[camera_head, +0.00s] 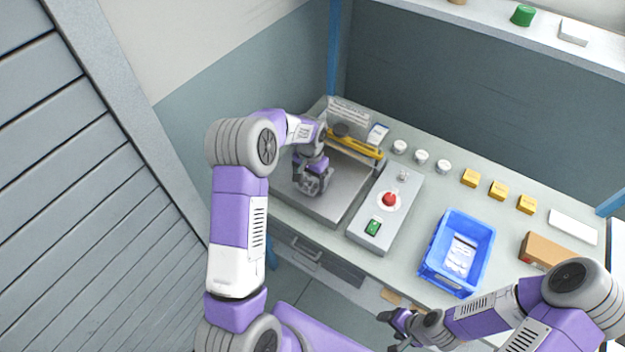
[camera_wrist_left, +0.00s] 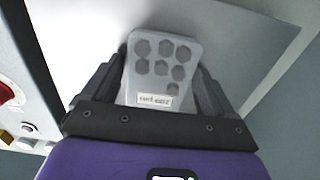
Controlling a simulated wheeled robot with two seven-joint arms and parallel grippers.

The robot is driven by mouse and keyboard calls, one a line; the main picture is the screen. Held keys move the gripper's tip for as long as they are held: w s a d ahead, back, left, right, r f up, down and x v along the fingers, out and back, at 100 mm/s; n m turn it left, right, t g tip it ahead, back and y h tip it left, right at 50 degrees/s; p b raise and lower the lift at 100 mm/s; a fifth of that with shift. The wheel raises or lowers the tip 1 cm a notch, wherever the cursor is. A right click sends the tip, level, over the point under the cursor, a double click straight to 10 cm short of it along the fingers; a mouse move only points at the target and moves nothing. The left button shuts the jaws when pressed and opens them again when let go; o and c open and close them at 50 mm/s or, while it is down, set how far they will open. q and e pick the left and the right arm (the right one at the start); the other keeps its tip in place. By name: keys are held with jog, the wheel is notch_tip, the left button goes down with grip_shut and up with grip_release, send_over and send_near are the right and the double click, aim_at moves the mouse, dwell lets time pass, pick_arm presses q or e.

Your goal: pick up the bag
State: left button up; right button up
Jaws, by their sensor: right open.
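The bag (camera_wrist_left: 160,62) is pale grey with dark hexagon shapes and a small printed label, seen in the left wrist view. It sits between the two dark fingers of my left gripper (camera_wrist_left: 158,80), which press close against its sides. In the head view my left gripper (camera_head: 313,187) is low over the metal plate (camera_head: 330,205); the bag is hard to make out there. I cannot tell whether the bag touches the plate. My right gripper (camera_head: 388,332) is open and empty near the front edge of the bench.
A control box (camera_head: 387,205) with a red button and green switch stands right of the plate. A yellow bar (camera_head: 356,145) runs behind my left gripper. A blue crate (camera_head: 482,255) holds white packets. Several yellow blocks and a brown box (camera_head: 545,250) stand further right.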

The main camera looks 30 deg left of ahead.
pick_arm(q)
jog(key=c, duration=0.8)
jog(key=shift+o, duration=0.2)
jog(key=shift+r, duration=0.1)
